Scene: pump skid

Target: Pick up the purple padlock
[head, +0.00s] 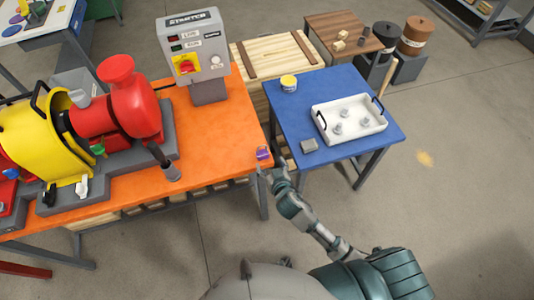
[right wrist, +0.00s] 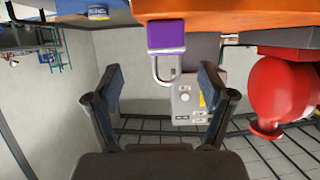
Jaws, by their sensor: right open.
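The purple padlock (head: 263,153) sits at the right edge of the orange table (head: 215,130) in the head view. In the right wrist view the padlock (right wrist: 166,36) is at the top centre, with its grey shackle pointing down in the picture. My right gripper (head: 266,171) is just in front of the padlock at the table edge. In the right wrist view the gripper (right wrist: 160,95) is open, its two fingers spread wide on either side of the shackle's line. The padlock body lies beyond the fingertips, and nothing is held. My left gripper is not in view.
A red and yellow pump (head: 130,100) stands on the orange table at left, with a grey starter box (head: 195,50) behind. The table near the padlock is clear.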

